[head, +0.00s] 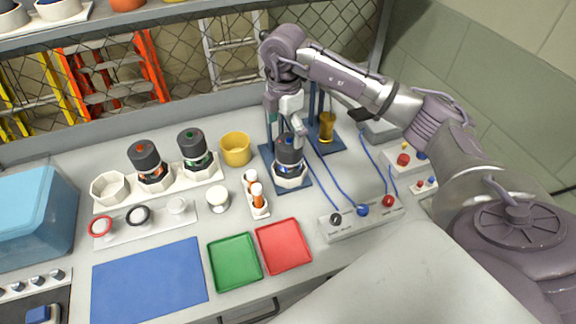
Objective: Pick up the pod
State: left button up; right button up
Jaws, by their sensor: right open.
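A black pod with a blue mark (289,150) stands upright in a white octagonal holder (291,181) on a blue stand. My right gripper (287,127) points down right above this pod, its fingers at the pod's top. It is open; whether the fingers touch the pod I cannot tell. Two similar pods stand in a white rack at the left: one with an orange mark (148,160) and one with a green mark (194,149). My left gripper is not in view.
An empty octagonal holder (109,189) is at the rack's left end. A yellow cup (236,149), a small bottle rack (257,210), green (235,262) and red (284,246) trays and a blue mat (150,281) lie around. Blue cables run to a control box (361,219).

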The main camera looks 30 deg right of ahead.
aim_at(288, 140)
notch_tip(288, 140, down, 3)
jog(key=shift+r, duration=0.15)
jog(key=shift+w+f, duration=0.2)
jog(key=shift+f, duration=0.2)
jog(key=shift+s+d+f+p, duration=0.15)
jog(key=shift+d+f+p, duration=0.1)
jog(key=shift+f+p, duration=0.35)
jog(key=shift+s+d+f+p, duration=0.1)
jog(key=shift+d+f+p, duration=0.1)
jog(key=shift+f+p, duration=0.4)
notch_tip(288, 140, down, 2)
jog(key=shift+d+f, duration=0.1)
jog(key=shift+f, duration=0.3)
jog(key=shift+w, duration=0.1)
jog(key=shift+c, duration=0.5)
jog(key=c, duration=1.7)
notch_tip(288, 140, up, 9)
jog(key=shift+f+b, duration=0.1)
jog(key=shift+b, duration=1.05)
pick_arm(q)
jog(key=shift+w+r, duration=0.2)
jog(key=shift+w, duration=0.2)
pick_arm(e)
jog(key=shift+r, duration=0.65)
jog(key=shift+c, duration=0.2)
